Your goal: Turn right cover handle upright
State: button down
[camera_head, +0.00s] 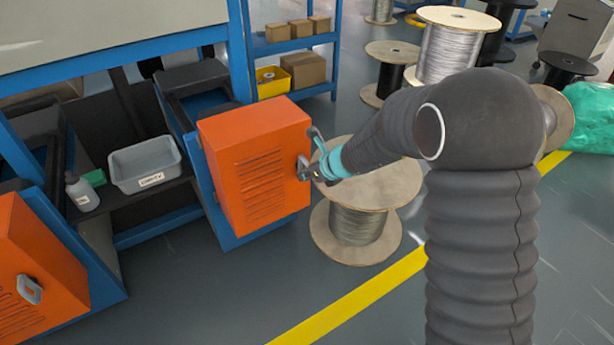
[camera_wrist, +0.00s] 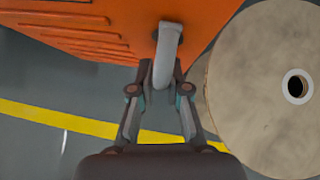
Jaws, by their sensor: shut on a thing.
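The right cover (camera_head: 255,165) is an orange box with slots, on the blue machine frame; its orange face also fills the top of the wrist view (camera_wrist: 110,30). Its handle is a grey bar seen in the wrist view (camera_wrist: 166,55), sticking out of the cover's face. My gripper (camera_head: 307,170) is at the right edge of this cover. In the wrist view its two fingers (camera_wrist: 161,88) are shut on the handle, one on each side. In the head view the gripper hides most of the handle, so its angle is hard to tell there.
A left orange cover (camera_head: 30,265) with a grey handle (camera_head: 29,289) is at the lower left. A grey bin (camera_head: 145,165) and a bottle (camera_head: 81,191) stand on the shelf between. A wooden cable spool (camera_head: 355,225) stands close behind my gripper. Open floor lies in front.

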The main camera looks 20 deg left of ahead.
jog(key=shift+f, duration=0.1)
dwell(0.6)
jog(key=c, duration=1.2)
grip_release()
jog(key=shift+d, duration=0.1)
jog(key=shift+r, duration=0.2)
jog(key=v, duration=1.1)
jog(key=shift+s+d+r, duration=0.2)
jog(key=shift+s, duration=0.05)
